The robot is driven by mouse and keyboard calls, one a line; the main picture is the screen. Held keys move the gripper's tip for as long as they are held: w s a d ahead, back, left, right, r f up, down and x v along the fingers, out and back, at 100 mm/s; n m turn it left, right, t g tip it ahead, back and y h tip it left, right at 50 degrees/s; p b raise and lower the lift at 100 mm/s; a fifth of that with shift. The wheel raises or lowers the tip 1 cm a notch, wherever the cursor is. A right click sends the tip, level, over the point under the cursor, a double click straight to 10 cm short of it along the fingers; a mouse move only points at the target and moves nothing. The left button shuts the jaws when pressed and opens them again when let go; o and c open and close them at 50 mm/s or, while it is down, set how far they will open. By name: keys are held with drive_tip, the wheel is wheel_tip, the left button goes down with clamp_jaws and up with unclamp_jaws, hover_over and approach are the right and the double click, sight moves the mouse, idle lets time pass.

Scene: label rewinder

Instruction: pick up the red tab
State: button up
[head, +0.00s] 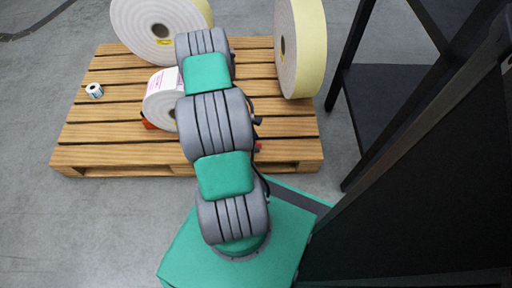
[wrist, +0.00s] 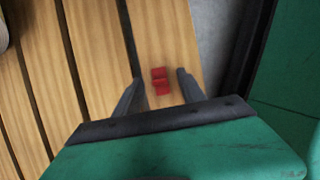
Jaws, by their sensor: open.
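The red tab (wrist: 159,80) lies on a pale wooden slat of the pallet in the wrist view. It sits between the two fingers of my gripper (wrist: 158,88), apart from both, with bare wood on each side. My gripper is open and empty. In the head view a small bit of the red tab (head: 258,147) shows at the right of my arm, near the pallet's front edge. My arm hides my gripper there.
The wooden pallet (head: 100,133) carries a large white roll (head: 160,27), a yellowish roll (head: 312,50), a smaller white roll (head: 160,103) and a tiny roll (head: 94,90). An orange-red piece (head: 149,124) is under the smaller roll. A black frame (head: 352,100) stands at right.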

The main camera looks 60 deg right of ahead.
drive_tip(key=shift+r, duration=0.1)
clamp_jaws()
idle(0.3)
drive_tip(key=shift+r, duration=0.1)
